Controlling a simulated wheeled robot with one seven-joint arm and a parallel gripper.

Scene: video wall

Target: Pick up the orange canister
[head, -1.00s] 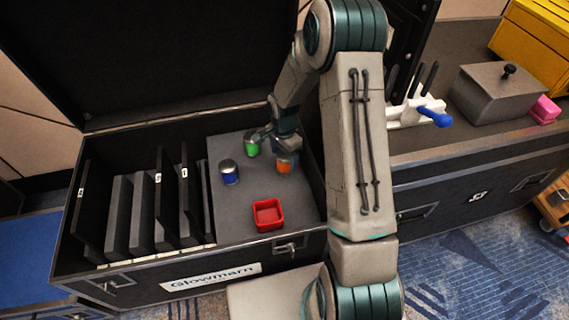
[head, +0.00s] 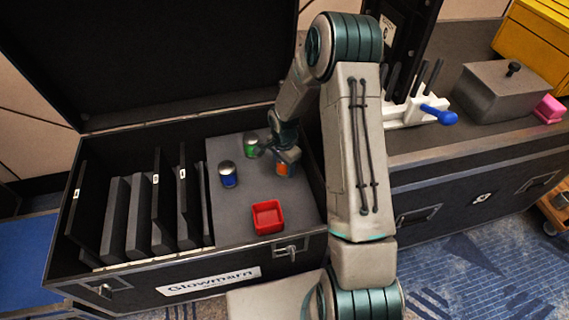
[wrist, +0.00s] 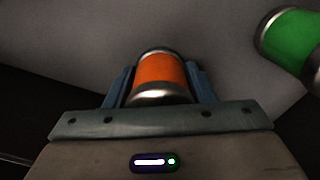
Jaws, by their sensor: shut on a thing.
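The orange canister (wrist: 160,74) has silver ends and sits between the two fingers of my gripper (wrist: 160,88) in the wrist view. My gripper is shut on it. In the head view the orange canister (head: 282,169) shows only in part below my gripper (head: 284,160), over the grey panel on the right side of the case. I cannot tell whether its base touches the panel.
A green canister (head: 251,146) stands close to the left of my gripper. A blue canister (head: 229,174) stands farther left. A red tray (head: 268,217) lies in front. Dark upright panels (head: 140,215) fill the case's left side. The open lid (head: 180,60) rises behind.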

